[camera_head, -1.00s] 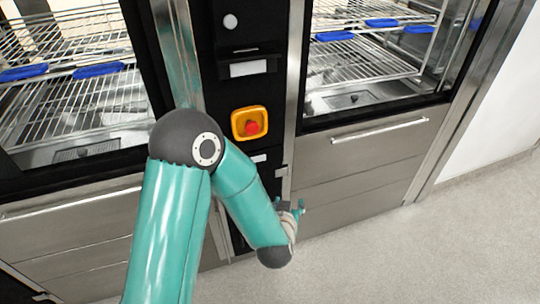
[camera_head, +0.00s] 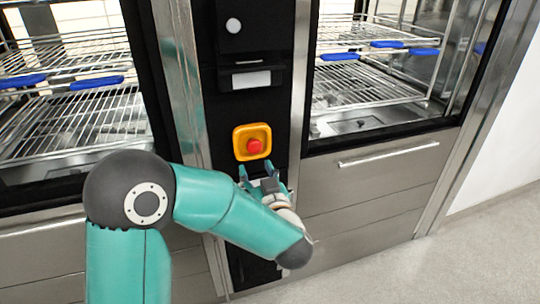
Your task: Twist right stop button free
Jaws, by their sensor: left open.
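The stop button (camera_head: 254,146) is a red knob in a yellow-orange square housing (camera_head: 239,142) on the black panel between the two washers. My left gripper (camera_head: 256,168) is just below the housing, its two teal fingers pointing up toward it and spread apart with nothing between them. The fingertips look close to the housing's lower edge; I cannot tell whether they touch it. The red knob is fully visible. My right gripper is not in view.
The left washer (camera_head: 75,165) and the right washer (camera_head: 385,155) hold wire racks with blue clips. A horizontal handle (camera_head: 388,155) crosses the right washer's lower front. A label slot (camera_head: 251,80) and a round white button (camera_head: 233,25) sit above the stop button. Grey floor (camera_head: 470,250) is clear at right.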

